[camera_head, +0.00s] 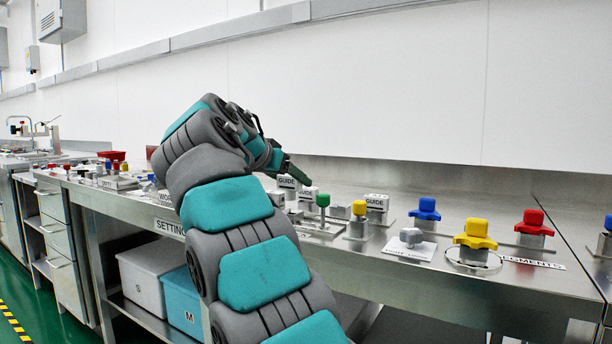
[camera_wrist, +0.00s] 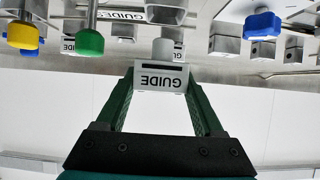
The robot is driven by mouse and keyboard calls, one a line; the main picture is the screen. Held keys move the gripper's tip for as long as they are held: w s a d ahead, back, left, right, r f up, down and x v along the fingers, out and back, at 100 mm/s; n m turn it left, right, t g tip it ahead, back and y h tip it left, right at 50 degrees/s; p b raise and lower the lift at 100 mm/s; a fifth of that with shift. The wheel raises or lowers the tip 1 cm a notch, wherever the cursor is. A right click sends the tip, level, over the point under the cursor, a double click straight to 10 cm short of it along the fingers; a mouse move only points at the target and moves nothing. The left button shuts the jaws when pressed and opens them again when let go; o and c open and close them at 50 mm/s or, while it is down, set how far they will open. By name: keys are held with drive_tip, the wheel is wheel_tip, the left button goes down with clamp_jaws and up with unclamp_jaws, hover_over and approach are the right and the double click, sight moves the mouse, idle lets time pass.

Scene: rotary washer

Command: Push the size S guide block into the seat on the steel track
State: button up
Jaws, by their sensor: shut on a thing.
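My gripper (camera_wrist: 160,82) is shut on a white guide block (camera_wrist: 161,78) lettered GUIDE, which appears upside down in the wrist view. A green finger lies on each side of the block. A grey round post (camera_wrist: 163,48) shows just beyond it. In the head view my gripper (camera_head: 303,178) is low over the bench among guide blocks, partly hidden by my arm. The size marks are too small to read. I cannot make out the steel track's seat or whether the held block touches it.
The steel bench (camera_head: 480,260) carries several fixtures close by: a green knob (camera_head: 323,200), a yellow knob (camera_head: 359,208), a blue knob (camera_head: 427,207), a larger yellow knob (camera_head: 475,234) and a red knob (camera_head: 533,220). The wall (camera_head: 400,90) rises behind. Bins (camera_head: 150,278) sit below.

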sight(288, 196)
drive_tip(key=shift+f+b, duration=2.05)
drive_tip(key=shift+f, duration=0.2)
drive_tip(key=o, duration=1.4)
